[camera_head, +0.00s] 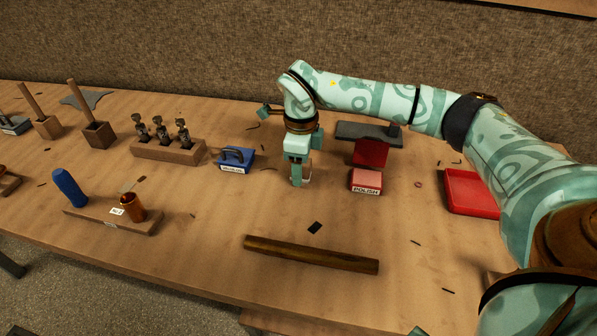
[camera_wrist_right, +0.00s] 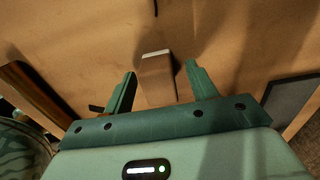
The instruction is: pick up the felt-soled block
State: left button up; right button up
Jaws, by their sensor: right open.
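The felt-soled block, as I take it, is a small block (camera_wrist_right: 157,75) with a pale top face and brown sides. In the right wrist view it lies between the two fingers of my right gripper (camera_wrist_right: 161,68), with gaps on both sides. In the head view my right gripper (camera_head: 301,180) points down at the middle of the table. There it hides most of the block, and only a small pale part shows beside the fingers. My right gripper is open and holds nothing. My left gripper is not in view.
A red polish box (camera_head: 366,187) stands close right of the gripper, with a blue box (camera_head: 236,167) to the left. A red tray (camera_head: 470,205) is farther right.

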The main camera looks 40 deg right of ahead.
jog(key=shift+r, duration=0.2)
jog(key=shift+s, duration=0.1)
jog(key=c, duration=1.1)
jog(key=shift+o, duration=0.2)
